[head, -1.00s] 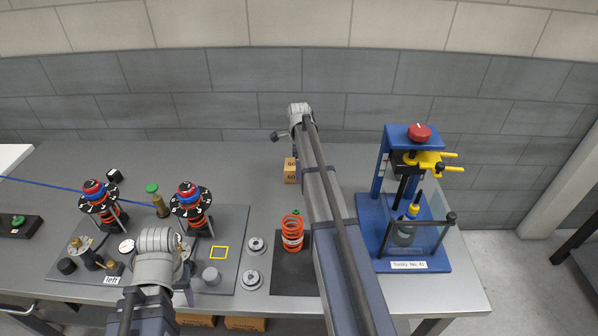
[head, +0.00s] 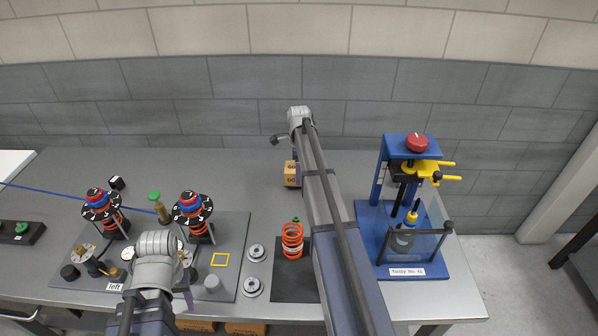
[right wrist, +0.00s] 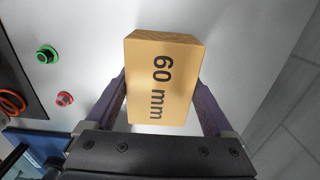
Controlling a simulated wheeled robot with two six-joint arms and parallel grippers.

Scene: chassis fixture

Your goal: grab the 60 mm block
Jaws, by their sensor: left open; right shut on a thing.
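The 60 mm block (right wrist: 163,75) is a tan wooden block with "60 mm" printed in black. In the right wrist view it sits between the two purple fingers of my right gripper (right wrist: 165,100), which is shut on it. In the head view the block (head: 290,176) shows partly beside my right arm at the back of the table; the arm hides the rest. I cannot tell whether it touches the table. My left gripper (head: 186,292) is open and low over the front of the left fixture plate, mostly hidden by its own wrist.
A blue press (head: 388,240) with a red knob stands at the right. An orange spring (head: 292,240) stands on a dark mat (head: 285,283). Two strut assemblies (head: 194,215) stand on the left plate (head: 232,225). The back middle of the table is clear.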

